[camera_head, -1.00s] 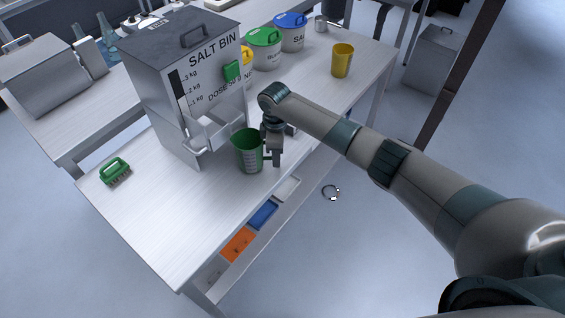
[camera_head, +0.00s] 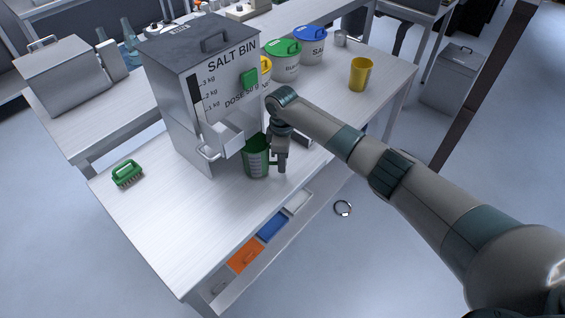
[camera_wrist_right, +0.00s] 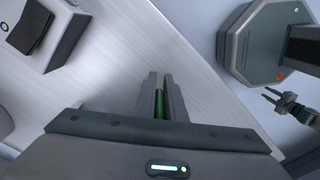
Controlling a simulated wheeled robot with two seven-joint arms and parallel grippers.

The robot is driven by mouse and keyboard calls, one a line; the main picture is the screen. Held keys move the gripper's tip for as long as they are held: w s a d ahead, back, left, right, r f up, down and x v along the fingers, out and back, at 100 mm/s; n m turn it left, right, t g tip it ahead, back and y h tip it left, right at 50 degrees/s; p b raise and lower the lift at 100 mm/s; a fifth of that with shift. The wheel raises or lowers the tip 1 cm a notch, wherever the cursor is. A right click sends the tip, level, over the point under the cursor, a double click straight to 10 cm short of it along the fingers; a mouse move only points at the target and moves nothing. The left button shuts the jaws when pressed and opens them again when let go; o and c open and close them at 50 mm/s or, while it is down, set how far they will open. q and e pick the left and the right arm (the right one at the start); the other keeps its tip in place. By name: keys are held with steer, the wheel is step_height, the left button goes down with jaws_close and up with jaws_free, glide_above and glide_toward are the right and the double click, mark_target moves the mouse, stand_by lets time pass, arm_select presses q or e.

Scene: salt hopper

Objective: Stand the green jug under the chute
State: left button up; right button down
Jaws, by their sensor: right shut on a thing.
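The green jug (camera_head: 257,168) is upright at the front of the grey salt bin (camera_head: 190,120). Its top left is partly hidden by the bin's chute (camera_head: 228,142), and its rim lies close to the chute's lip. I cannot tell whether its base touches the table. My right gripper (camera_head: 275,162) is shut on the jug's right side, at its handle. In the right wrist view a green strip of the jug (camera_wrist_right: 160,104) shows between the fingers (camera_wrist_right: 162,92). My left gripper (camera_wrist_right: 273,98) shows small at the right of that view, its fingers apart and empty.
A green brush (camera_head: 127,173) lies on the table (camera_head: 165,225) left of the bin. Lidded tubs (camera_head: 283,62) and a yellow cup (camera_head: 361,74) stand toward the back. A dark-topped box (camera_wrist_right: 45,35) shows near the right gripper. The front-left table area is clear.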

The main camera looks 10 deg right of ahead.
steer(key=shift+f+b, duration=0.3)
steer(key=shift+f, duration=0.3)
steer(key=c, duration=1.7)
jaws_free()
steer(key=shift+c, duration=0.2)
steer(key=shift+r, duration=0.15)
step_height(320, 180, up, 17)
steer(key=b, duration=0.4)
